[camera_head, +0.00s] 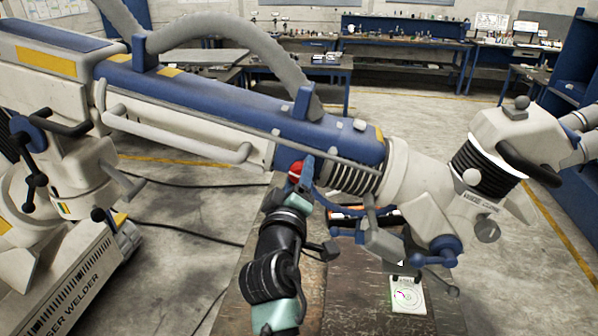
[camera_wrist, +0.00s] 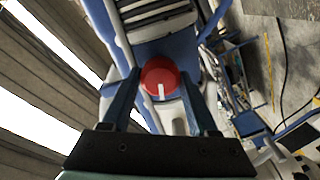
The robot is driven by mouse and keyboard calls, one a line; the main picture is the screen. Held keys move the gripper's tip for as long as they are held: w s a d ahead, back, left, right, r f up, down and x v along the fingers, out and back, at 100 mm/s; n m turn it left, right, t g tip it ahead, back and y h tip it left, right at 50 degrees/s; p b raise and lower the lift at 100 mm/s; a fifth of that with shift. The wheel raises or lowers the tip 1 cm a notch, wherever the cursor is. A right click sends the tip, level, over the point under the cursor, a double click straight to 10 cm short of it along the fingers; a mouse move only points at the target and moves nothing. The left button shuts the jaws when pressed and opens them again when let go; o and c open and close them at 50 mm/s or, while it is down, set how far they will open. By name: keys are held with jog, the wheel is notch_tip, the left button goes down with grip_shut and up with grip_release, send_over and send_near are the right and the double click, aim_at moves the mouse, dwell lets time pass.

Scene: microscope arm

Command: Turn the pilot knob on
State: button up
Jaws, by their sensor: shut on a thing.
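The pilot knob (camera_head: 295,167) is a small red knob on the side of the blue and white microscope arm (camera_head: 235,105). In the wrist view the round red knob (camera_wrist: 158,72) has a white line that points toward the bottom of the picture. My gripper (camera_head: 302,172) reaches up to it from below in the head view. In the wrist view the two blue fingers of my gripper (camera_wrist: 161,84) stand on either side of the knob and are shut on it. Part of the knob's rim is hidden by the fingers.
A metal-topped table (camera_head: 350,300) stands below, with a small white plate (camera_head: 407,296) on it. The microscope head (camera_head: 500,150) hangs at the right. Laser welder housing (camera_head: 70,275) stands at the left. Workbenches (camera_head: 405,45) line the back, with open floor between.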

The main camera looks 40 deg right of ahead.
jog(key=n+p, duration=0.1)
jog(key=n, duration=0.3)
jog(key=shift+f+n+p, duration=0.1)
jog(key=shift+n+p, duration=0.25)
jog(key=shift+n, duration=0.05)
dwell(0.4)
jog(key=o, duration=1.4)
jog(key=shift+c, duration=0.2)
jog(key=shift+a, duration=0.1)
jog(key=b+v, duration=0.4)
jog(key=v, duration=0.9)
jog(key=shift+b, duration=0.35)
